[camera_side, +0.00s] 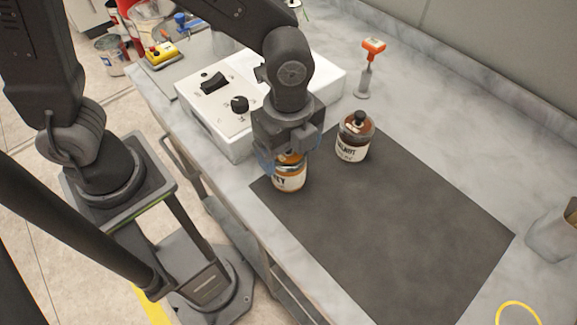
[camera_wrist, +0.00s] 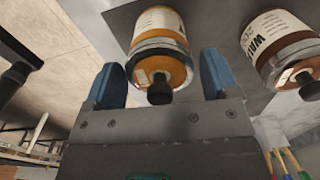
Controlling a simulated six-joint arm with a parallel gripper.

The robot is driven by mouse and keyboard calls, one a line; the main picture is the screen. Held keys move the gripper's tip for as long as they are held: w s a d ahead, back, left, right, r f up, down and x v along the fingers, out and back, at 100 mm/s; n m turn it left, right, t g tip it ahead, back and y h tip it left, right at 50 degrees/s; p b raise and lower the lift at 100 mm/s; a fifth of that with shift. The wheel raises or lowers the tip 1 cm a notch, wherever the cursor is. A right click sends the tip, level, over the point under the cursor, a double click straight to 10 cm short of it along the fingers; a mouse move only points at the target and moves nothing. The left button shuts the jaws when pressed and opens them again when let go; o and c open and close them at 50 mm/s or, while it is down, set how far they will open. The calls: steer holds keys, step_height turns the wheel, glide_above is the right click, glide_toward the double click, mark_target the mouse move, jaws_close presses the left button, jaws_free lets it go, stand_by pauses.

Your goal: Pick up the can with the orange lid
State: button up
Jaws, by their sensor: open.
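The can with the orange lid (camera_side: 289,180) stands near the far left corner of the dark mat, its pale label partly readable. My gripper (camera_side: 289,156) is directly above it, pointing down, and covers most of the lid. In the wrist view the can (camera_wrist: 160,23) shows its orange top and black knob (camera_wrist: 160,92) between the two blue fingertips of my gripper (camera_wrist: 162,80). The fingers are apart, one on each side of the lid. I cannot tell whether either finger touches the can.
A second can (camera_side: 353,143) with a brown lid and black knob stands close on the right; it also shows in the wrist view (camera_wrist: 282,45). A white control box (camera_side: 222,100) is behind my gripper. The dark mat (camera_side: 400,225) is clear towards the front.

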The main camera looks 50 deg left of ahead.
steer(key=c, duration=1.1)
